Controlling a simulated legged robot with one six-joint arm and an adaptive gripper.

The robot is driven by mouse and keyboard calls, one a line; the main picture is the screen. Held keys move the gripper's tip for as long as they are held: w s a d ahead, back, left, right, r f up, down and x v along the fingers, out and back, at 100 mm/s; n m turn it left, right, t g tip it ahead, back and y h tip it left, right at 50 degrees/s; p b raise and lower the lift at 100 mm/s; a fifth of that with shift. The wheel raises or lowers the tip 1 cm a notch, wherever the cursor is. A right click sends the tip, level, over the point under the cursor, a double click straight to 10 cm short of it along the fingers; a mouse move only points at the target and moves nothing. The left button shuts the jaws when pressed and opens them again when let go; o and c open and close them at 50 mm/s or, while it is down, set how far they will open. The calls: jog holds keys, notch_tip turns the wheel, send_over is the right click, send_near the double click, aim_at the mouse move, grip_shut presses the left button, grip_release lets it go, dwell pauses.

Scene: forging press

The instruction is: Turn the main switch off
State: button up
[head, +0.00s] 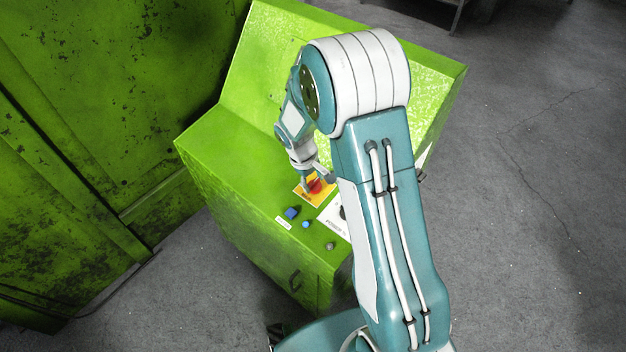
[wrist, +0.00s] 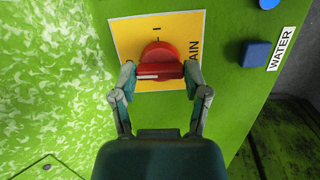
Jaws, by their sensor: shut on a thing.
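The main switch is a red rotary knob (wrist: 158,66) on a yellow plate (wrist: 120,36) on the green console. In the wrist view its grip bar lies crosswise in the picture, with a white mark on its left part. My gripper (wrist: 158,76) has one finger at each end of the bar and is shut on it. In the head view the red knob (head: 315,186) and yellow plate (head: 313,200) show at the tip of my gripper (head: 316,181), partly hidden by it. Part of the plate's lettering is hidden by a finger.
A blue square knob (wrist: 256,54) beside a WATER label (wrist: 282,48) sits right of the plate in the wrist view. In the head view, a smaller blue knob (head: 306,224) and a grey knob (head: 330,246) sit nearby. A green machine wall (head: 90,110) stands left.

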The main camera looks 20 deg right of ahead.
aim_at(302, 191)
jog(key=shift+n, duration=0.3)
dwell(0.4)
jog(key=o, duration=1.2)
jog(key=shift+c, duration=0.2)
jog(key=v, duration=1.2)
